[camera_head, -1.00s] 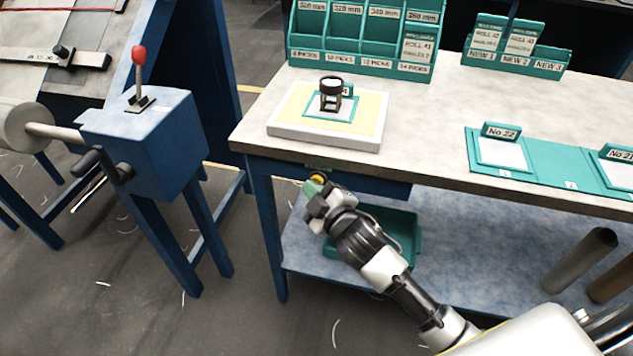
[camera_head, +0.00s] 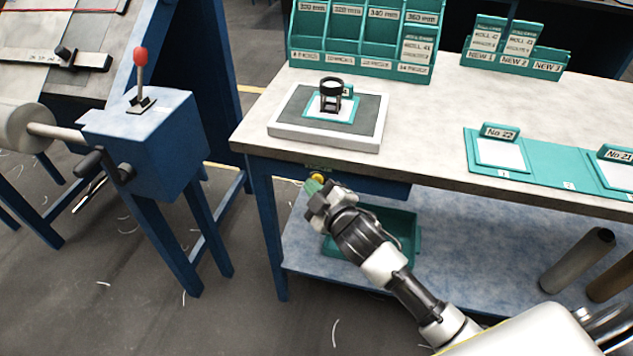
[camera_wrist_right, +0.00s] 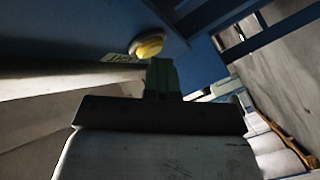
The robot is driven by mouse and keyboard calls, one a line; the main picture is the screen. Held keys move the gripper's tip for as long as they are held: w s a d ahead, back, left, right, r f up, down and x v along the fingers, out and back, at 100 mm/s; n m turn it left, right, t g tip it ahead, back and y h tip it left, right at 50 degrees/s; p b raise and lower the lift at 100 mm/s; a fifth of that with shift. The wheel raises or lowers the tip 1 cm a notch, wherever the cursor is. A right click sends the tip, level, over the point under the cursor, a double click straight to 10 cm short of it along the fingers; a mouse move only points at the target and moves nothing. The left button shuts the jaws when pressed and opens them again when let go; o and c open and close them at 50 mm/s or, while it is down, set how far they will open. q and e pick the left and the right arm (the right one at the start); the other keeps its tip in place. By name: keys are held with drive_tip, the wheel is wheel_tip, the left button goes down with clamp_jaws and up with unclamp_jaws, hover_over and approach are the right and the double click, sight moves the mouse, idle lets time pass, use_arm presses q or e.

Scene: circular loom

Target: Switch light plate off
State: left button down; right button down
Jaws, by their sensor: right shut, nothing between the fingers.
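The light plate (camera_head: 285,127) lies on the table near its front left corner. Its surface is dark grey, inside a white frame. A small black magnifier stand (camera_head: 331,95) stands on a teal-edged card on the plate. A yellow button (camera_head: 317,177) sits on the blue front rail under the tabletop; it also shows in the right wrist view (camera_wrist_right: 149,47). My right gripper (camera_head: 311,188) is shut and empty, with its green fingertips right by the button. In the right wrist view the fingertips (camera_wrist_right: 161,68) overlap the button's lower edge; I cannot tell whether they touch. My left gripper is not in view.
A teal rack (camera_head: 362,70) stands at the back of the table. A teal mat (camera_head: 545,166) with numbered cards lies to the right. A teal bin (camera_head: 403,235) and rolls (camera_head: 580,259) are on the lower shelf. A blue machine (camera_head: 150,140) with a red-knobbed lever stands left.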

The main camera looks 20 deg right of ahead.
drive_tip(key=shift+w+d+r, duration=0.1)
idle(0.3)
drive_tip(key=shift+s+p, duration=0.2)
drive_tip(key=shift+p, duration=0.1)
drive_tip(key=s+a+p, duration=0.1)
drive_tip(key=s+a, duration=0.2)
drive_tip(key=s, duration=0.2)
drive_tip(key=shift+a, duration=0.35)
drive_tip(key=shift+f, duration=0.2)
